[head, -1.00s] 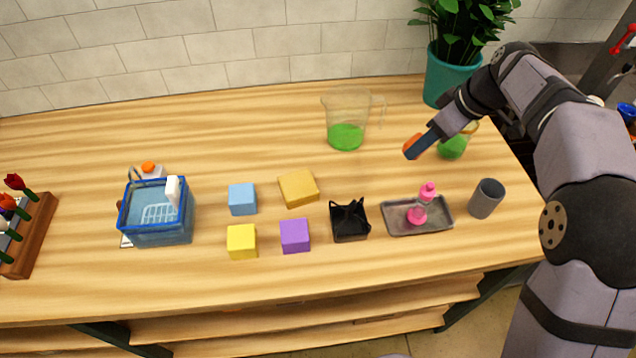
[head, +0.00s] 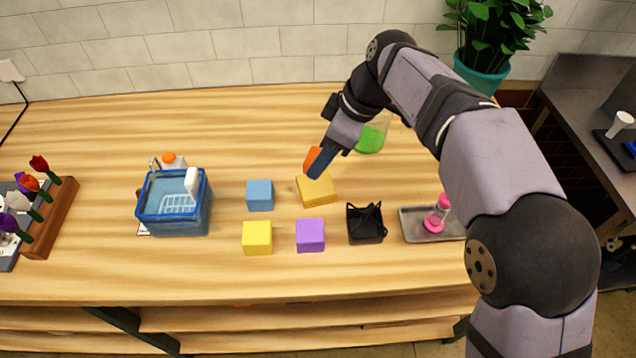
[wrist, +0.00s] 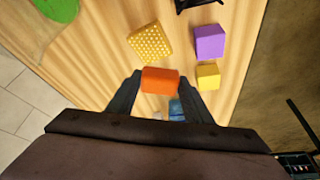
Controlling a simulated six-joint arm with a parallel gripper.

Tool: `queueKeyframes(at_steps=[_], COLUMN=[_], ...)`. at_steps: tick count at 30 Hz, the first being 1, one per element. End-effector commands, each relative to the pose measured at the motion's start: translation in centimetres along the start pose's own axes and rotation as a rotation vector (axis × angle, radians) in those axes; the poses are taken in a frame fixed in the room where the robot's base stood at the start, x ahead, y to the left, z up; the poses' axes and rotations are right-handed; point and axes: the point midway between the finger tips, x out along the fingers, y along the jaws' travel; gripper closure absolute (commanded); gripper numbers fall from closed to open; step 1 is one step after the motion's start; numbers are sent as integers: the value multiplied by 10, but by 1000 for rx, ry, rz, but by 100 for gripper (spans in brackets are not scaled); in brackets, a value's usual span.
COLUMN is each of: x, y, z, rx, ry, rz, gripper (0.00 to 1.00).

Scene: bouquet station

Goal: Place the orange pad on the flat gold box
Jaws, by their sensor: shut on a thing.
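The orange pad (head: 314,160) is held between the fingers of my gripper (head: 320,164). In the wrist view the orange pad (wrist: 160,80) sits between the two fingertips of my gripper (wrist: 160,84). The flat gold box (head: 317,190) lies on the table just below and in front of the gripper in the head view. The gold box, with a dotted top, also shows in the wrist view (wrist: 150,41), beyond the pad. The pad appears above table height; its exact gap to the box is hard to tell.
A light blue cube (head: 260,195), a yellow cube (head: 257,237), a purple cube (head: 310,235) and a black holder (head: 366,223) stand around the gold box. A blue basket (head: 174,203) is at left. A tray (head: 416,226) holds a pink bottle (head: 437,214). Clear table lies behind the cubes.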

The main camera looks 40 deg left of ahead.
Motion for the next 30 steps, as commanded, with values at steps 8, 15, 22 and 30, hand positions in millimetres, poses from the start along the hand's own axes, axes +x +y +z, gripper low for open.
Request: queueKeyframes(at_steps=[8,15,22,30], x=[37,54,63,87], y=[-1,0,0,0], z=[16,23,27,37], rx=[3,2,3,2], ry=[-3,-1,-2,-1], rz=[-4,-1,-2,-1], gripper=[75,75,75,75])
